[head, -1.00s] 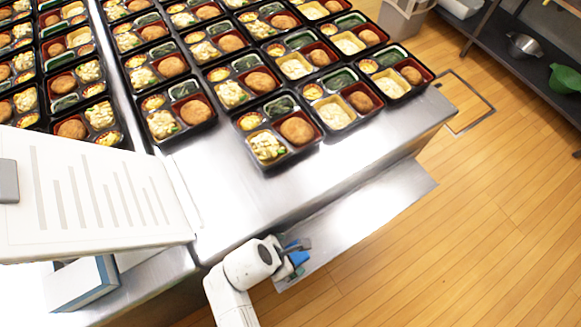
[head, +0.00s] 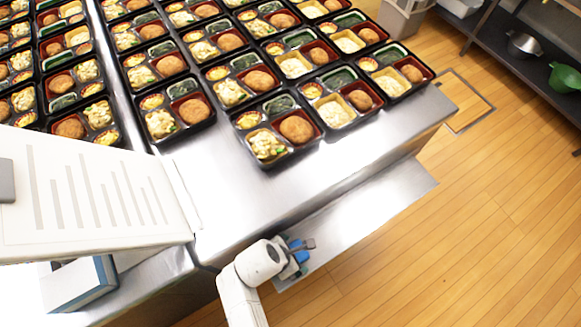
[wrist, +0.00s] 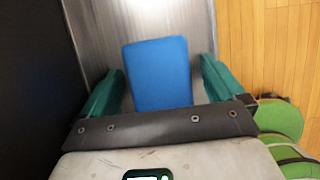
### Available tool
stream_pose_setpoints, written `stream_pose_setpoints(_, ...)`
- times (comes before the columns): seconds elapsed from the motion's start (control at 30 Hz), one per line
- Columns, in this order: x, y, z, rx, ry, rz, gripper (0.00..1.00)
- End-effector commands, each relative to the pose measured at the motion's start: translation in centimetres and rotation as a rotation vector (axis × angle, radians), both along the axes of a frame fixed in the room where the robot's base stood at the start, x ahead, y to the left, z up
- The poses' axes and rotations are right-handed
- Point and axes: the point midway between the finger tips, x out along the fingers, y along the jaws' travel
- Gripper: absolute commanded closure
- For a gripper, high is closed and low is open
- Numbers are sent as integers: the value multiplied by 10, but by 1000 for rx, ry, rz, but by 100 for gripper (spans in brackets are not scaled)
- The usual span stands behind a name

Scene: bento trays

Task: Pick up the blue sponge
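The blue sponge (wrist: 158,75) lies flat on a metal shelf surface in the wrist view, between my two green fingers. My gripper (wrist: 162,70) is open, with one finger on each side of the sponge and a visible gap on both sides. Whether the fingertips are down at the sponge's height is hard to tell. In the head view my gripper (head: 300,252) is over the lower metal shelf, with a small patch of blue sponge (head: 301,257) showing by its fingers, largely hidden by my arm.
The lower metal shelf (head: 375,215) juts out below the steel counter (head: 350,150), which carries rows of filled bento trays (head: 277,160). A white board (head: 90,195) and a blue-white box (head: 85,287) stand at left. Wooden floor (head: 470,240) is clear at right.

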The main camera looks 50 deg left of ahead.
Motion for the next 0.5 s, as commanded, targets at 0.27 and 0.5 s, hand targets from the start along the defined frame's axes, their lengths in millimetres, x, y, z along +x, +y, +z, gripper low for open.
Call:
stream_pose_setpoints(0.27, 0, 0, 0, 0, 0, 0, 30)
stream_pose_setpoints(0.5, 0, 0, 0, 0, 0, 0, 53)
